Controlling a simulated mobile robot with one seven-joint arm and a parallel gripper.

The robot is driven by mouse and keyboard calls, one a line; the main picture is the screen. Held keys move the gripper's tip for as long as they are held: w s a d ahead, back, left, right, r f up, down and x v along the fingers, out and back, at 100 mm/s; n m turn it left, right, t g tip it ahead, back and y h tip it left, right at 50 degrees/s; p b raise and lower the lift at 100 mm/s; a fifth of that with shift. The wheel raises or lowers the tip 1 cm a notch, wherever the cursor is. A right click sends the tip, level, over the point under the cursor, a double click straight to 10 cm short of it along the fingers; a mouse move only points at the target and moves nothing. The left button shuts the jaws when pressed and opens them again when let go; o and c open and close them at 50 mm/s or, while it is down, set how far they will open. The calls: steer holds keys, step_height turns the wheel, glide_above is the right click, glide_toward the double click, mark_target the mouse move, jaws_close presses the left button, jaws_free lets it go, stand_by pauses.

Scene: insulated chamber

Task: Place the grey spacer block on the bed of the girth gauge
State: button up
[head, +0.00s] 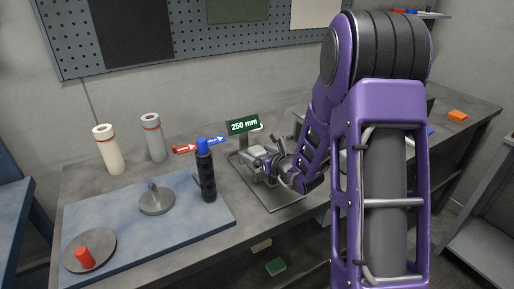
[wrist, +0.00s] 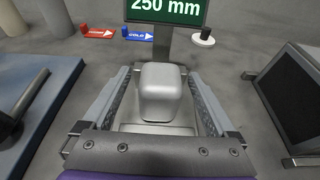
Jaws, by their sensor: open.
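The grey spacer block (wrist: 162,92) has rounded edges and stands between the fingers of my gripper (wrist: 159,76) in the wrist view. My gripper is open, one finger on each side, with a visible gap between each finger and the block. The block is over a light grey base piece; its underside is hidden, so I cannot tell exactly how it rests. A green "250 mm" sign (wrist: 166,9) stands on a post just behind it. In the head view, this sign (head: 243,125) stands behind my gripper (head: 263,165), at a grey base plate (head: 283,203), seemingly the girth gauge.
A red tag (wrist: 98,31) and a blue tag (wrist: 137,33) lie behind, left of the post. A black bottle (head: 207,178) with a blue cap stands on the blue mat (head: 115,221), left of the plate. A dark-screened box (wrist: 293,95) is at right.

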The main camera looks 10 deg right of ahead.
steer(key=v, duration=1.1)
steer(key=shift+s+d+r+p, duration=0.15)
steer(key=shift+s+r+p, duration=0.1)
steer(key=shift+p, duration=0.15)
